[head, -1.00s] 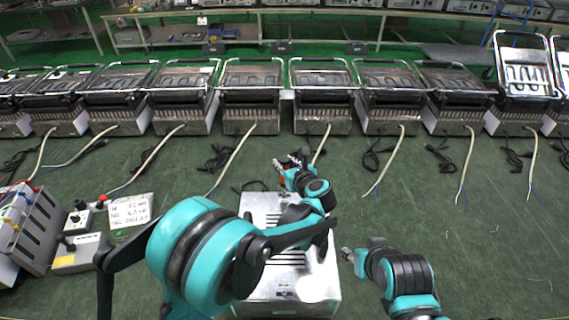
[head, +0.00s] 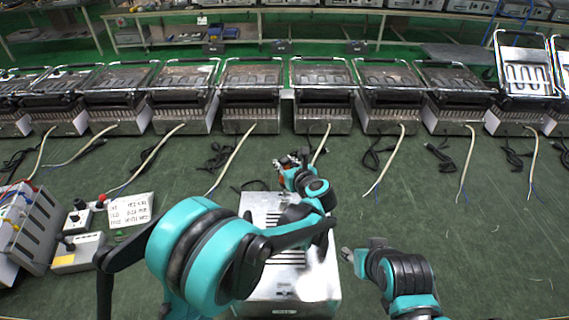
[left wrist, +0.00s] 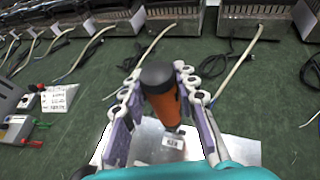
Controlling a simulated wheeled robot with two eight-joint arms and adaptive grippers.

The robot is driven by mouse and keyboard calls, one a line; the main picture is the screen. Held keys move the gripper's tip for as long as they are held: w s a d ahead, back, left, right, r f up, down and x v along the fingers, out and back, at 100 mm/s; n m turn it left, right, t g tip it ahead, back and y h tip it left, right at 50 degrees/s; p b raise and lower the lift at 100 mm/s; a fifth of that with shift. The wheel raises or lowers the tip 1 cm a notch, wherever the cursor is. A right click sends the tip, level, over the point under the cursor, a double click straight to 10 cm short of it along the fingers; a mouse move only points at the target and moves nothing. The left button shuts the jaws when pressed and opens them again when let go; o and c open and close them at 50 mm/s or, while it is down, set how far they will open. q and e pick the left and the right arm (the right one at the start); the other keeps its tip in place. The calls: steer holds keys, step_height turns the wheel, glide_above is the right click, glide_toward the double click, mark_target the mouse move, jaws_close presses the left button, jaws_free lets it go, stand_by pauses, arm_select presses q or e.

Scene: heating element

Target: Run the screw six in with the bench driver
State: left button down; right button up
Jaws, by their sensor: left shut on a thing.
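My left gripper (left wrist: 160,100) is shut on the bench driver (left wrist: 163,95), an orange body with a black cap, held between its two fingers in the left wrist view. In the head view my left gripper (head: 290,162) is over the far edge of a metal unit (head: 262,290) with slots in its top. The driver's lower end is near the unit's surface; I cannot tell whether it touches. A small white label (left wrist: 173,142) shows beside the driver's tip. Screw six cannot be made out. My right gripper (head: 352,256) is right of the unit, its finger opening unclear.
A row of similar metal units (head: 252,97) with pale cables stands across the back of the green bench. At the left are a handwritten card (head: 130,210), a small grey box (head: 80,253) and a wired panel (head: 32,228). The bench to the right is mostly clear.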

stand_by(0.4)
arm_select(q)
steer(key=shift+r+p, duration=1.75)
steer(key=shift+r, duration=0.8)
steer(key=shift+f, duration=0.1)
